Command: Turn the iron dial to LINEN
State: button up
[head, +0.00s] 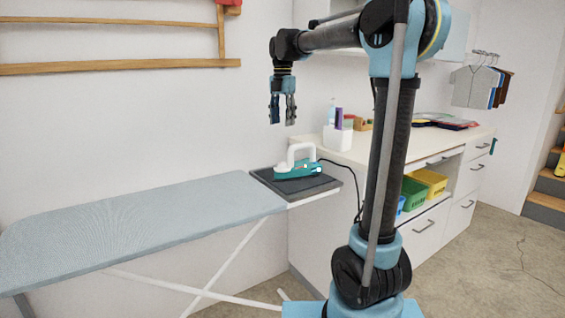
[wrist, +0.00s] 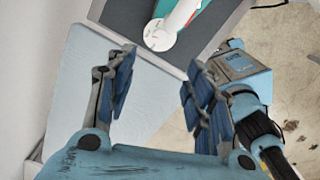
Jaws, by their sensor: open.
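The iron (head: 290,172) has a teal body and a white handle. It rests on a dark pad (head: 262,176) at the right end of the ironing board (head: 130,222). In the wrist view, part of the iron (wrist: 183,18) shows at the top edge, with a round white end (wrist: 160,35). I cannot tell whether that round part is the dial, and no dial lettering is readable. My gripper (head: 282,112) points down, open and empty, well above the iron and apart from it. Its two blue-padded fingers (wrist: 160,78) are spread in the wrist view.
A black cord (head: 350,178) runs from the iron along the cabinet. The counter (head: 385,150) behind holds a white container (head: 337,138) and folded cloths (head: 440,121). Coloured baskets (head: 428,184) sit on the shelf below. A wooden rack (head: 120,66) hangs on the wall. The board's left part is clear.

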aim_at(282, 163)
notch_tip(282, 163, down, 17)
dwell(0.6)
jog(key=shift+c, duration=0.5)
jog(key=c, duration=1)
